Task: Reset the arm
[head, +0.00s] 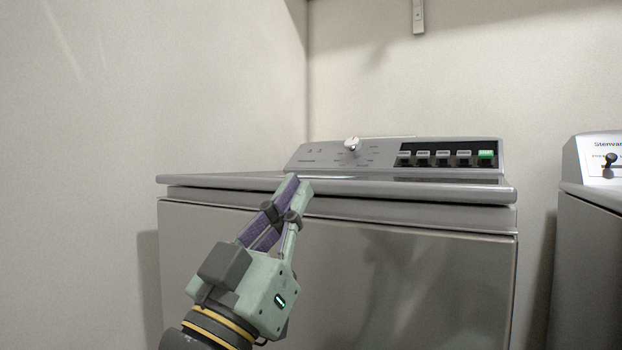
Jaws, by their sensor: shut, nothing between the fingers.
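My gripper (294,183) is in the lower middle of the head view, pointing up and slightly right. Its fingers are shut with nothing between them. The fingertips overlap the front edge of the washer's top in the picture; I cannot tell whether they touch it. The topload washer (390,270) is grey, and its lid (400,185) is down. My arm comes in from the bottom left.
The washer's control panel (335,155) has a knob (351,144) and a row of buttons, the rightmost green (486,153). A second machine (595,240) stands at the right edge. Pale walls (130,120) close in the left and back. The space left of the washer looks free.

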